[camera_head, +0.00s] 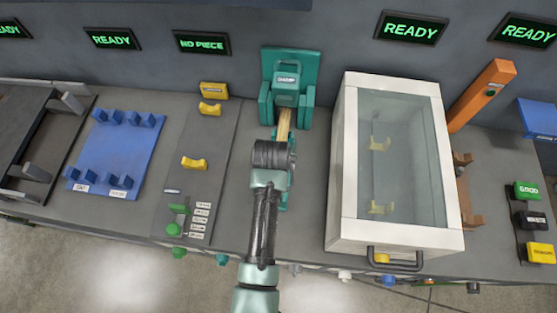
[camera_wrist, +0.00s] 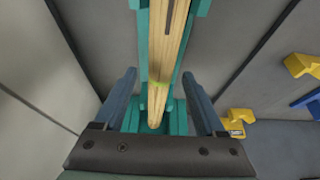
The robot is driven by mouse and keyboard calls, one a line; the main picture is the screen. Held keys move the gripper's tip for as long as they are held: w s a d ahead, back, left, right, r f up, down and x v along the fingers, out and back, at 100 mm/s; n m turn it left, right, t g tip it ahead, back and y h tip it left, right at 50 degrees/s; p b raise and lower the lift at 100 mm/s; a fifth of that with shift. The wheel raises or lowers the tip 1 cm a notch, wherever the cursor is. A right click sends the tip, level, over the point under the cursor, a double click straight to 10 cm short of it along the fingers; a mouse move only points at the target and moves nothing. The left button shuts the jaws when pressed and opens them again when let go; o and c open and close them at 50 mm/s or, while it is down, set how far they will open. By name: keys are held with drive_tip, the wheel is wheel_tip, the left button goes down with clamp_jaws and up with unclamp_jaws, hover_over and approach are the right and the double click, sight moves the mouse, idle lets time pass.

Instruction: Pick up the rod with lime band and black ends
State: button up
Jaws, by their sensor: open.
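In the head view part of the rod (camera_head: 284,122) shows in the teal clamp stand (camera_head: 291,62), and my wrist hides the rest. My gripper (camera_wrist: 159,88) is open, with one finger on each side of the rod and a gap to it on both sides. It also shows from above in the head view (camera_head: 274,154).
A white box with a glass lid (camera_head: 400,150) stands close on the right. A grey plate with yellow cradles (camera_head: 194,162) and a blue rack (camera_head: 115,150) lie on the left. An orange post (camera_head: 482,95) and coloured blocks (camera_head: 527,190) stand at the far right.

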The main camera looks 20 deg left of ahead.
drive_tip(key=shift+f, duration=0.1)
clamp_jaws()
idle(0.3)
drive_tip(key=shift+w, duration=0.1)
